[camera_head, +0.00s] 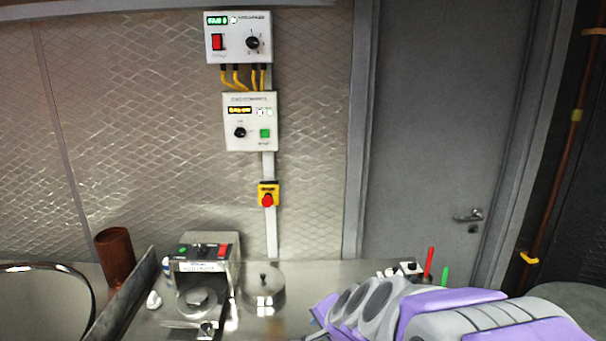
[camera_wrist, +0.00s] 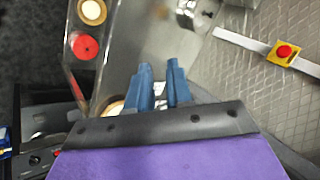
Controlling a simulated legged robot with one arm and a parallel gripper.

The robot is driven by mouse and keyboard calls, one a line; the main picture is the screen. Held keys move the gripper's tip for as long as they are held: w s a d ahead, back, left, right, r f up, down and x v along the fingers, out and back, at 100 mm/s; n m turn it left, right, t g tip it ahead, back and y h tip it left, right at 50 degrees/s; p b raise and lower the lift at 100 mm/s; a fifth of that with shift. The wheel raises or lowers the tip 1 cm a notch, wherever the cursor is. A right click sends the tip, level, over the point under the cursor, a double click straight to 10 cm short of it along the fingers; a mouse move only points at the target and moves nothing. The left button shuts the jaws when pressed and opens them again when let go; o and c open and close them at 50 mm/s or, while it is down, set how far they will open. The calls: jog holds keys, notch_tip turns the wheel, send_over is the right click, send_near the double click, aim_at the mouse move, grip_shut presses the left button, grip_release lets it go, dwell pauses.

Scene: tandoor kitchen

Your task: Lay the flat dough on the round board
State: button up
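My gripper (camera_wrist: 159,66) shows in the wrist view as two blue fingers, slightly apart, with nothing visible between them. It is over the metal counter. A pale round thing with a tan rim (camera_wrist: 113,108) lies left of the fingers, partly hidden by my gripper. I cannot tell whether it is the round board or the dough. Another cream disc with a brown rim (camera_wrist: 92,11) is at the top left, beyond the fingers. Neither the flat dough nor the round board can be surely picked out. The head view shows neither, and my gripper's fingers are not visible there.
A red round thing (camera_wrist: 86,47) sits near the counter's edge. On the counter (camera_head: 325,274) stand a metal machine (camera_head: 205,265), a lidded steel pot (camera_head: 263,289) and a brown cylinder (camera_head: 115,257). A dark upright panel (camera_head: 122,300) divides the left side. Red and green sticks (camera_head: 429,262) stand behind my arm.

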jog(key=s+d+f+n+g+h, duration=0.1)
jog(key=s+d+n+g, duration=0.2)
jog(key=s, duration=0.7)
jog(key=s+d+f+n+g+h, duration=0.1)
jog(key=s+d+n+g, duration=0.2)
jog(key=s, duration=0.8)
jog(key=s+d+n+g+h, duration=0.1)
jog(key=s+d+n+g, duration=0.2)
jog(key=s, duration=0.8)
jog(key=shift+s+d+f+n, duration=0.15)
jog(key=shift+d+f+n, duration=0.25)
jog(key=shift+d+n, duration=0.1)
jog(key=shift+a, duration=0.1)
